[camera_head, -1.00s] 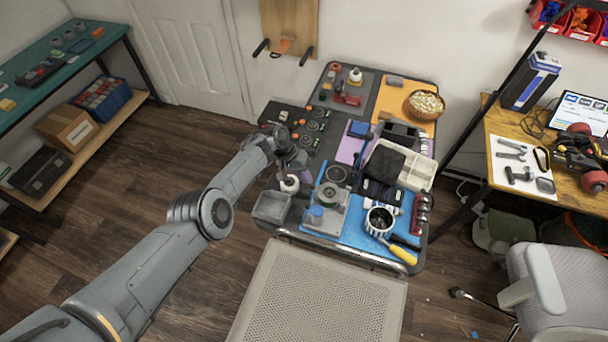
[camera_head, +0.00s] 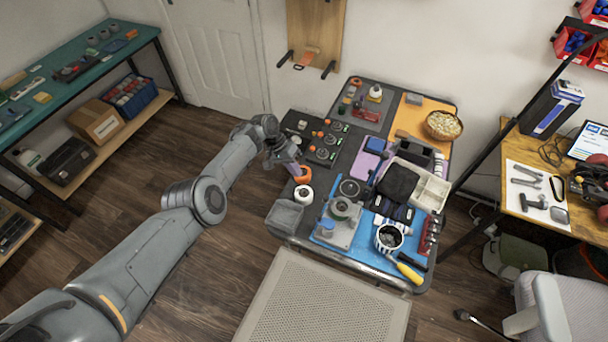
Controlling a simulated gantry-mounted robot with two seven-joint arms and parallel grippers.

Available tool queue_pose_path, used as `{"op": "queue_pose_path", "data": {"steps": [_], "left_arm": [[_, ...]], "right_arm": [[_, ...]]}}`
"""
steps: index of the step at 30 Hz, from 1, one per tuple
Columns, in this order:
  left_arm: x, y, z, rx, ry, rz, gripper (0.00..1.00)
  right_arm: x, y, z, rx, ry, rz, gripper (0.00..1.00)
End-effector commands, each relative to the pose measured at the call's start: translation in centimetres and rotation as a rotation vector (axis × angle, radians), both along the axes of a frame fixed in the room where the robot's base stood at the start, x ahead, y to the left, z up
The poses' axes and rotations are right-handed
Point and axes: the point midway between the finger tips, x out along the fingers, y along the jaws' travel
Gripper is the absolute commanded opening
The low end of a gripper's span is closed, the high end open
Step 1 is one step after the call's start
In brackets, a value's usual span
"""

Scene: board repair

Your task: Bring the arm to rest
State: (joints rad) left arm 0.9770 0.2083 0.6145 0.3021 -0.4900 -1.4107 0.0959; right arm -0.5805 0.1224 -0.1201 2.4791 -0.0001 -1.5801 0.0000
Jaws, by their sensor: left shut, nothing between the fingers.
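My left arm (camera_head: 130,270) reaches in from the lower left toward the workbench (camera_head: 352,88). My left gripper (camera_head: 293,168) is shut and empty at the bench's left edge. Its tips are close to an orange ring-shaped item (camera_head: 303,175); I cannot tell whether they touch. A white round item (camera_head: 303,194) sits just in front of the orange one. The right gripper is not in view.
A grey bin (camera_head: 284,216) stands at the bench's front left corner. A charger-like panel with several knobs (camera_head: 322,139) lies behind the gripper. A striped cup (camera_head: 389,238) and yellow-handled tool (camera_head: 409,271) are at front right. Floor left of the bench is clear.

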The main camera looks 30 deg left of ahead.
Motion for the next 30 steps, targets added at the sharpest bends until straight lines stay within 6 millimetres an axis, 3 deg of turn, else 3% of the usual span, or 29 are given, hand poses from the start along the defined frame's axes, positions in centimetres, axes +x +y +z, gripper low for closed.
{"op": "queue_pose_path", "data": {"steps": [20, 26, 30], "left_arm": [[-0.3, 0.9, -0.2, 0.012, 0.003, 0.005, 0.0], [-2.4, 4.5, -3.3, 0.125, 0.023, 0.039, 0.0], [-5.7, 8.4, -6.1, 0.28, 0.037, 0.065, 0.0]], "right_arm": [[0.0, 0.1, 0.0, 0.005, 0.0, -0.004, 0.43], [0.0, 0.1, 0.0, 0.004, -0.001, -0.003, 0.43], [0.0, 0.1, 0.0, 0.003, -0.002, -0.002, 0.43]]}}
